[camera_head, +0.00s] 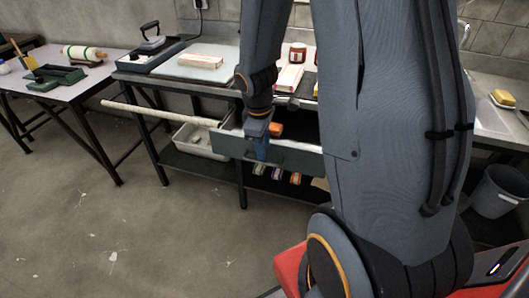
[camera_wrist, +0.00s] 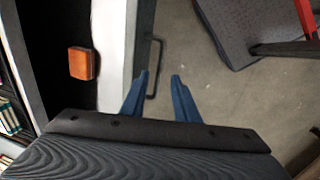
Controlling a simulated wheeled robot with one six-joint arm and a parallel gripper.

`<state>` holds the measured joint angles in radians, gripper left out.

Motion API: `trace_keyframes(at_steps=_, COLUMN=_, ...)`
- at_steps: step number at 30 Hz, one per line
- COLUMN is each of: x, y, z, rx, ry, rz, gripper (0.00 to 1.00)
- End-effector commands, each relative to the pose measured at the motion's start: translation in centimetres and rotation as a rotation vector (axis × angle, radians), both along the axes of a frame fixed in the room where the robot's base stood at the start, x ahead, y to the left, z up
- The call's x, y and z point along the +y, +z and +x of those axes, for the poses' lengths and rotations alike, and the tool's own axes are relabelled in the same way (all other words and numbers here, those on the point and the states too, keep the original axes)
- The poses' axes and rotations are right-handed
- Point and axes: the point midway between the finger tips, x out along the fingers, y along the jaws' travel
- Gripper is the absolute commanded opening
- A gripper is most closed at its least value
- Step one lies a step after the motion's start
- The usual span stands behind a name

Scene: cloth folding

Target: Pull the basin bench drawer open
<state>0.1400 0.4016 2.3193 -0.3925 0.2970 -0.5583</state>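The basin bench drawer (camera_head: 290,158) has a dark grey-green front and stands out from the bench, with its inside showing from above. In the wrist view its pale front edge (camera_wrist: 132,40) and a thin dark bar handle (camera_wrist: 157,60) show. In the head view my gripper (camera_head: 262,148) hangs at the drawer front. An orange block (camera_wrist: 83,63) lies inside the drawer.
The bench top (camera_head: 215,75) holds boxes, jars and a tray with an iron. A long pale rod (camera_head: 158,115) sticks out left of the drawer. A white tub (camera_head: 200,142) and several small packets sit on the lower shelf. A grey bucket (camera_head: 497,192) stands right. The floor ahead is clear.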

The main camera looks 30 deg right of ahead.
Motion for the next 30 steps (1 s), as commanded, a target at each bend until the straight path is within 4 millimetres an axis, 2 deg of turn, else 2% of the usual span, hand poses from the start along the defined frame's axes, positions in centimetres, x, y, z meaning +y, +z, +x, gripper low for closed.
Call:
trace_keyframes(at_steps=1, x=0.1, y=0.8, z=0.0, rx=-0.004, ry=-0.001, rz=-0.001, gripper=0.28)
trace_keyframes(at_steps=6, x=0.2, y=2.0, z=-0.2, rx=-0.001, ry=-0.001, rz=-0.001, gripper=0.28)
trace_keyframes(at_steps=23, x=0.3, y=2.2, z=-0.4, rx=0.000, ry=-0.004, rz=0.001, gripper=0.28)
trace_keyframes(at_steps=26, x=1.2, y=2.9, z=-1.2, rx=-0.004, ry=-0.066, rz=0.016, gripper=0.28)
trace_keyframes(at_steps=30, x=4.0, y=4.9, z=-4.5, rx=-0.009, ry=-0.293, rz=0.076, gripper=0.28)
